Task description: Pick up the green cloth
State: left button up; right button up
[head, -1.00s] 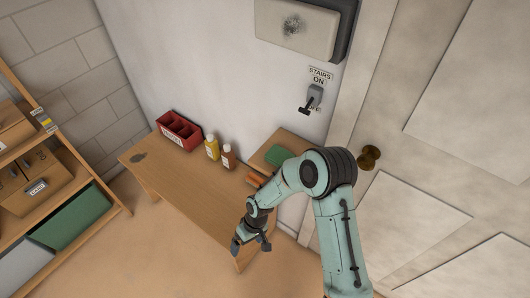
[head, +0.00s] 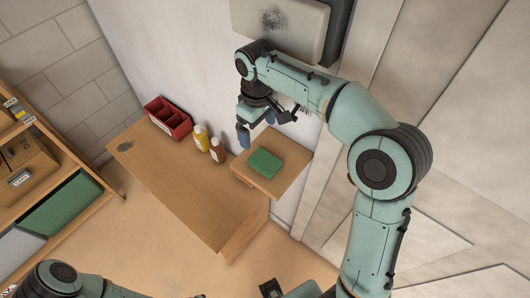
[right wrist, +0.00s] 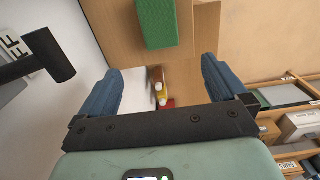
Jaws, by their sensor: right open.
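The green cloth (head: 265,163) is a flat, folded-looking rectangle lying on a small raised wooden surface (head: 291,178) at the right end of the wooden table. My right gripper (head: 263,127) is open and empty, up near the wall, above and behind the cloth in the head view and apart from it. In the right wrist view the cloth (right wrist: 157,22) shows at the top, beyond the two spread blue fingers of the right gripper (right wrist: 160,78).
A red divided bin (head: 168,118), a yellow bottle (head: 201,138) and a brown bottle (head: 217,151) stand at the table's back edge. The table's front (head: 190,195) is bare. A shelf rack (head: 75,160) stands at left. A wall box (head: 285,25) is close to my right arm.

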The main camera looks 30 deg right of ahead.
jog(key=b, duration=0.1)
send_over(260, 157)
notch_tip(260, 157, down, 6)
jog(key=shift+s+a+f, duration=0.1)
jog(key=shift+a+f, duration=0.05)
jog(key=shift+f, duration=0.65)
notch_tip(260, 157, down, 5)
jog(key=shift+f+b, duration=0.1)
jog(key=shift+b, duration=0.25)
pick_arm(q)
jog(key=shift+s+f, duration=0.65)
jog(key=shift+f, duration=0.35)
pick_arm(e)
jog(key=c, duration=1.1)
